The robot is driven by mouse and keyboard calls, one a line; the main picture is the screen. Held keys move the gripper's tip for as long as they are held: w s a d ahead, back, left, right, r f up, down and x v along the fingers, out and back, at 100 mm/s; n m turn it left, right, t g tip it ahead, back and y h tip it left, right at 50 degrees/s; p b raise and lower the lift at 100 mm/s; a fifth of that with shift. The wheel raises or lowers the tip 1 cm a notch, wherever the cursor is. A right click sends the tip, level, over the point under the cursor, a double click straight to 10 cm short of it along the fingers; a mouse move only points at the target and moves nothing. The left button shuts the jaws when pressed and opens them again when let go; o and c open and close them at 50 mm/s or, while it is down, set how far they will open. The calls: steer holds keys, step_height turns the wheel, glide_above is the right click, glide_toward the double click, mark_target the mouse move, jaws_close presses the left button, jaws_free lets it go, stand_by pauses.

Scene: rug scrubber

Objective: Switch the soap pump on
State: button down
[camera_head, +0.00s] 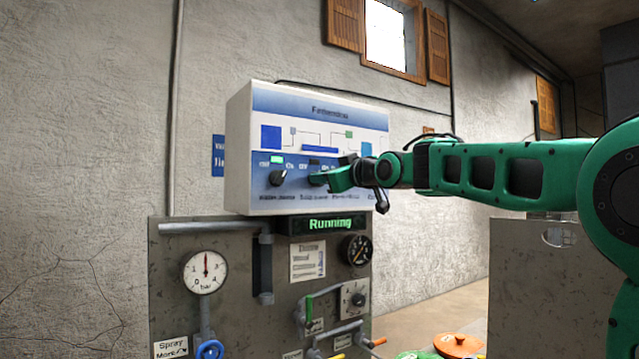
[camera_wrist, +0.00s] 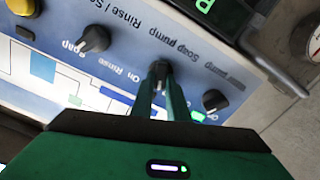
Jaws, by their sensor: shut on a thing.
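The soap pump knob (camera_wrist: 160,69) is a dark rotary switch on the white-and-blue control box (camera_head: 238,150). Its printed label "Soap pump" shows beside it in the wrist view. My green gripper (camera_head: 326,180) reaches in from the right and is shut on this knob; its two fingers (camera_wrist: 162,90) close around it. In the head view the knob (camera_head: 317,168) is partly covered by the fingers. The indicator above it (camera_head: 315,162) looks dark in the head view. The knob's exact pointing direction is hard to tell.
A neighbouring dark knob (camera_head: 277,177) has a lit green indicator (camera_head: 277,159) above it. The Rinse/Soap knob (camera_wrist: 93,38) and a yellow button (camera_wrist: 22,6) sit on the other side. A green "Running" display (camera_head: 330,224), gauge (camera_head: 205,272) and pipes are below the box.

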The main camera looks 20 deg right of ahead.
steer(key=shift+w+d+f+m, duration=0.1)
steer(key=shift+d+m, duration=0.1)
steer(key=shift+m, duration=2.3)
steer(key=shift+d+m, duration=0.2)
steer(key=shift+m, duration=2.3)
steer(key=c, duration=1.7)
jaws_free()
steer(key=shift+d, duration=0.1)
steer(key=v, duration=1)
steer(key=shift+s, duration=0.3)
steer(key=shift+s+d, duration=0.1)
